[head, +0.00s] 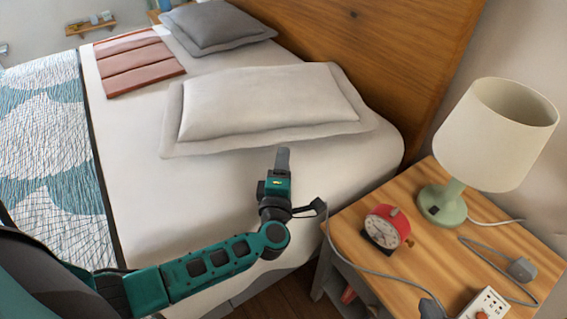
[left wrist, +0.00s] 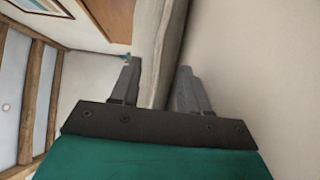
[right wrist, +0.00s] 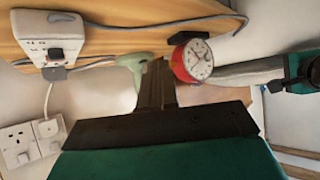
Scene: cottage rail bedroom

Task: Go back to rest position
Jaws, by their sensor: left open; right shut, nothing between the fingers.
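My left gripper (head: 283,160) is over the bed, by the front edge of the white pillow (head: 270,103). In the left wrist view its two fingers (left wrist: 157,75) stand apart with nothing held between them. My right gripper (right wrist: 157,72) shows in the right wrist view with its fingers together and nothing held. It points toward the nightstand, with the red alarm clock (right wrist: 192,60) and part of the green lamp base (right wrist: 133,62) beyond it. I cannot make out the right gripper in the head view.
The wooden nightstand (head: 400,275) carries the red clock (head: 387,228), a lamp (head: 495,130), a power strip (head: 485,303) and cables. A cable end (head: 318,205) shows near my left wrist. The bed (head: 150,190) has a grey pillow (head: 215,25); the wooden headboard (head: 400,60) stands behind.

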